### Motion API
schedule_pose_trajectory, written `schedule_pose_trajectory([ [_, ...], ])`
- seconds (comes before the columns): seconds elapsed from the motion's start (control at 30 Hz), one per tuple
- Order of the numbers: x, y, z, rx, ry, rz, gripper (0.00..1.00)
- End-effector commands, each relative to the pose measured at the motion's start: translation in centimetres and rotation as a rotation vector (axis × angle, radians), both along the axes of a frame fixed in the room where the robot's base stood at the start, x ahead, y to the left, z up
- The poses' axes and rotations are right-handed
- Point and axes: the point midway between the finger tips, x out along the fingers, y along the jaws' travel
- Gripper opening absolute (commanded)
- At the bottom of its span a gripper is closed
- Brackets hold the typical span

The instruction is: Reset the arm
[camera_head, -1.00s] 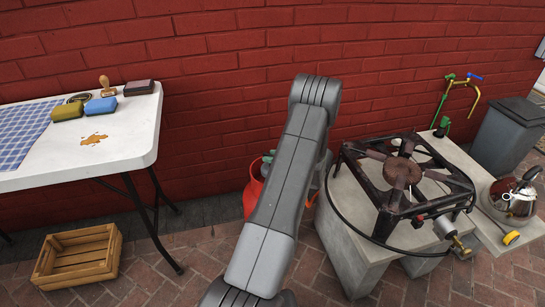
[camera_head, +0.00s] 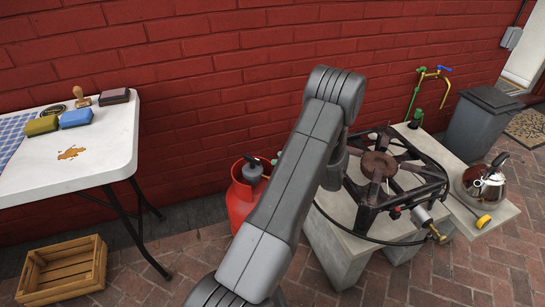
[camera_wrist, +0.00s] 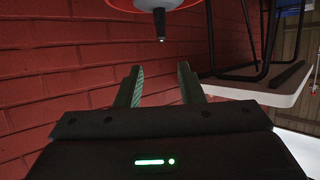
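My gripper (camera_wrist: 160,82) shows in the wrist view with its two green-lined fingers apart and nothing between them. It is open and empty. In the head view my grey arm rises from the bottom middle to a bent joint in front of the stove, and its hand is hidden. The wrist picture looks upside down, with the red brick wall behind the fingers.
A red gas bottle (camera_head: 240,196) stands partly behind my arm. A burner stove (camera_head: 378,166) sits on a concrete block at right, beside a kettle (camera_head: 484,184). A white table (camera_head: 105,150) with sponges stands left, near a wooden crate (camera_head: 62,268).

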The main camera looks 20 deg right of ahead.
Motion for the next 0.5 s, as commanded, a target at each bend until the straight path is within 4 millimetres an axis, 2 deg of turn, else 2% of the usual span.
schedule_pose_trajectory([
  [0.5, 0.16, 0.20, -0.16, 0.001, 0.001, 0.002, 0.35],
])
